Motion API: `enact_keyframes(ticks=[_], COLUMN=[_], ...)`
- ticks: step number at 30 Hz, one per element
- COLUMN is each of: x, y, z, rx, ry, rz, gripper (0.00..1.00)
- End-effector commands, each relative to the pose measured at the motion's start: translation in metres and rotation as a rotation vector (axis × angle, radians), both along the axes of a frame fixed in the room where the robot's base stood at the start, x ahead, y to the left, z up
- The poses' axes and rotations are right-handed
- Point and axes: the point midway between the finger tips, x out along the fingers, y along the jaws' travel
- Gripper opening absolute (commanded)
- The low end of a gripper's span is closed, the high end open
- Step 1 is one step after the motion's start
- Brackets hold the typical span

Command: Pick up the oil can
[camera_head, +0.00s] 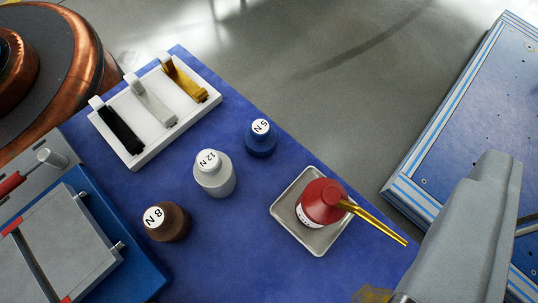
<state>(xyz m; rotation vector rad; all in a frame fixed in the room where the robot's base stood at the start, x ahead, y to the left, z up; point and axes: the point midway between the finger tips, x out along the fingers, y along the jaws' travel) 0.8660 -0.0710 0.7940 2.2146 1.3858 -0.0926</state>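The oil can (321,200) is red with a white label and a long golden spout that points to the lower right. It stands on a grey square tray (283,206) on the blue table top, right of centre. A large grey body, likely part of my arm or gripper, fills the lower right. It is apart from the can in the picture, and the spout tip ends close to its left side. I cannot make out fingertips there.
Brown (167,222), white (214,174) and blue (261,138) weights stand left of the tray. A white holder (143,150) with black, white and gold pieces is at the upper left. A grey and blue device (75,240) fills the lower left. A blue panel (470,120) is right, beyond the floor.

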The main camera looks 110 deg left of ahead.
Motion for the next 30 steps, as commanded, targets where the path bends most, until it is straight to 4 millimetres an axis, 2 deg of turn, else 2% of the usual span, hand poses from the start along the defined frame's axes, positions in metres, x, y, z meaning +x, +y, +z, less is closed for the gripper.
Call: enact_keyframes(ticks=[1, 9, 15, 18, 23, 30], x=[0.001, -0.012, -0.027, -0.032, -0.036, -0.037], y=[-0.006, -0.036, -0.056, -0.061, -0.062, -0.028], z=[-0.022, -0.12, -0.174, -0.189, -0.2, -0.215], rx=[0.002, 0.019, 0.035, 0.04, 0.043, 0.043], ry=[0.034, 0.225, 0.342, 0.379, 0.404, 0.405], rz=[0.032, 0.214, 0.315, 0.345, 0.366, 0.37], gripper=[0.79, 0.79, 0.79, 0.79, 0.79, 0.79])
